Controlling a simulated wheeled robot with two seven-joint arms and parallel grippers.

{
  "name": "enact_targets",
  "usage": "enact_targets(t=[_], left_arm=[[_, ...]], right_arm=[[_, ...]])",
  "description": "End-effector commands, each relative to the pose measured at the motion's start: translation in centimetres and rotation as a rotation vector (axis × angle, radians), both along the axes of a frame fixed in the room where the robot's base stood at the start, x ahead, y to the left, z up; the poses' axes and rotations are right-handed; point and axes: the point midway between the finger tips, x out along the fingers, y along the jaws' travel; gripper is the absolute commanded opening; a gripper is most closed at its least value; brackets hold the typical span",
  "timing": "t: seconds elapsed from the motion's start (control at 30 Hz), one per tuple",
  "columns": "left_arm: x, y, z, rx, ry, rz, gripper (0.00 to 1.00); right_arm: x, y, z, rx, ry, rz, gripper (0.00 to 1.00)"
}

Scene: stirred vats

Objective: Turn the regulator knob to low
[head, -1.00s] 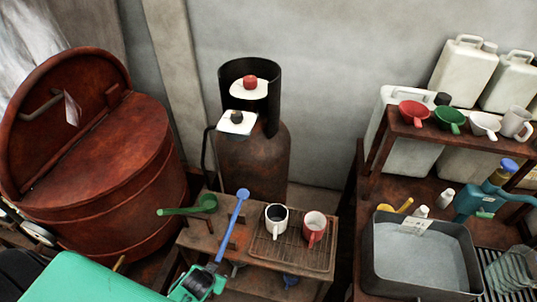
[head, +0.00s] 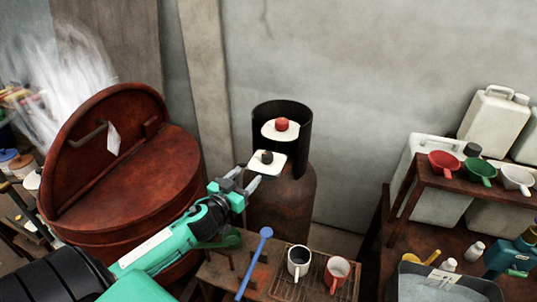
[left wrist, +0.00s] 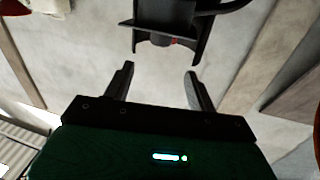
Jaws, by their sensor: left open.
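A black knob (head: 267,157) sits on a white plate (head: 264,167) at the front of the rusty gas cylinder (head: 283,205). A red knob (head: 281,125) sits on another white plate higher up, inside the black collar (head: 298,114). I cannot tell any dial markings. My left gripper (head: 247,178) is open and empty, just left of and below the black knob, apart from it. In the left wrist view its two fingers (left wrist: 158,80) are spread with nothing between them. The dark collar (left wrist: 170,25) shows beyond them, with a bit of red in it. My right gripper is out of view.
A large rusty vat (head: 130,210) with its lid tilted up stands left, white vapour behind it. A low table with a blue ladle (head: 255,260), a white mug (head: 299,262) and a red mug (head: 337,273) is below. A shelf with cups (head: 444,161) is right.

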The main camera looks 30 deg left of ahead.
Motion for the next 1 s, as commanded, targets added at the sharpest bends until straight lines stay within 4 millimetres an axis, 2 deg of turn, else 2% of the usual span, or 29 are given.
enact_targets(t=[0.17, 0.7, 1.0], left_arm=[[2.0, 0.1, 0.3, 0.0, 0.0, 0.002, 0.57], [10.0, 0.4, 0.3, 0.0, 0.001, 0.004, 0.57], [12.9, 0.6, 0.0, 0.0, 0.003, 0.004, 0.57]], right_arm=[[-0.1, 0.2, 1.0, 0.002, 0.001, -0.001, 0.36], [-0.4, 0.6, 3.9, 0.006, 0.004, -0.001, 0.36], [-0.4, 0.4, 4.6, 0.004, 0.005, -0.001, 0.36]])
